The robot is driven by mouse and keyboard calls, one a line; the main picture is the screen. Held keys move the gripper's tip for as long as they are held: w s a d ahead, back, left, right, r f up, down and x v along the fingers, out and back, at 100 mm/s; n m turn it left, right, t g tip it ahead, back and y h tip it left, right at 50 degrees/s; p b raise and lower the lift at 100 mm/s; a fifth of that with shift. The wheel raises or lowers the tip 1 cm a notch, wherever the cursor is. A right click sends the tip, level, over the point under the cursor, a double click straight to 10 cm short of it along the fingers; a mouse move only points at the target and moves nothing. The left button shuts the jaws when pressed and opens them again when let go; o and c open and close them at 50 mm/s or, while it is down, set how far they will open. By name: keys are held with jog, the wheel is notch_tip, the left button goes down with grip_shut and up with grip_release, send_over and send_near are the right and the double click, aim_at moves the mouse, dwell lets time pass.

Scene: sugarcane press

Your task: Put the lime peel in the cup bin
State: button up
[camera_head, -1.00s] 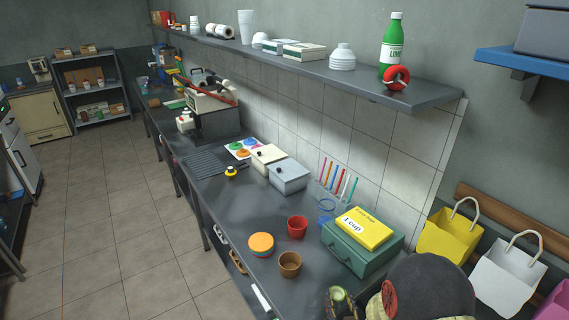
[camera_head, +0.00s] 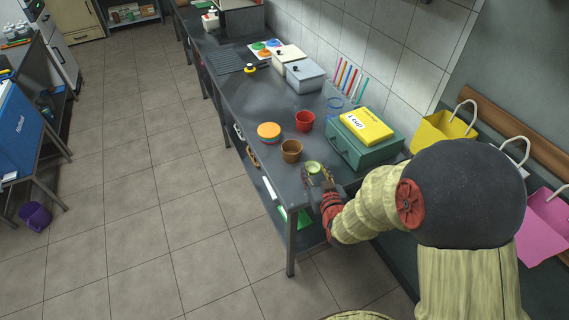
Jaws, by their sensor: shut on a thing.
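My gripper (camera_head: 318,175) is at the near end of the steel counter, shut on a small round light-green piece that looks like the lime peel (camera_head: 314,167). The fingers hide part of it, and I cannot tell whether it touches the counter top. A brown cup (camera_head: 291,151) stands just to its left and beyond, with a red cup (camera_head: 305,121) farther back. A small purple bin (camera_head: 36,216) stands on the floor at the far left. I see no label on it, so I cannot tell if it is the cup bin.
The steel counter (camera_head: 250,97) also holds a stack of coloured discs (camera_head: 269,132) and a green box (camera_head: 362,147) with a yellow box (camera_head: 366,125) on top. A blue cooler-like box (camera_head: 17,122) is at left. The tiled floor (camera_head: 150,190) between is clear.

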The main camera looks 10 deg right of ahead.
aim_at(311, 162)
jog(key=shift+w+a+f, duration=0.1)
jog(key=shift+a+f, duration=0.05)
jog(key=shift+f, duration=0.65)
jog(key=w+f+b, duration=0.1)
jog(key=w+f, duration=0.2)
jog(key=w, duration=0.1)
jog(key=w+d+f+b, duration=0.1)
jog(key=w+f+b, duration=0.1)
jog(key=w+f, duration=0.1)
jog(key=w+f+b, duration=0.1)
jog(key=w+f, duration=0.2)
jog(key=w, duration=0.2)
jog(key=shift+w+d, duration=0.35)
jog(key=shift+w, duration=0.05)
jog(key=shift+w+f+b, duration=0.15)
jog(key=shift+f+b, duration=0.35)
jog(key=shift+f, duration=0.45)
jog(key=shift+w+f+b, duration=0.1)
jog(key=shift+f+b, duration=0.4)
jog(key=shift+f, duration=0.4)
jog(key=shift+f, duration=0.2)
jog(key=o, duration=0.8)
jog(key=shift+r, duration=0.15)
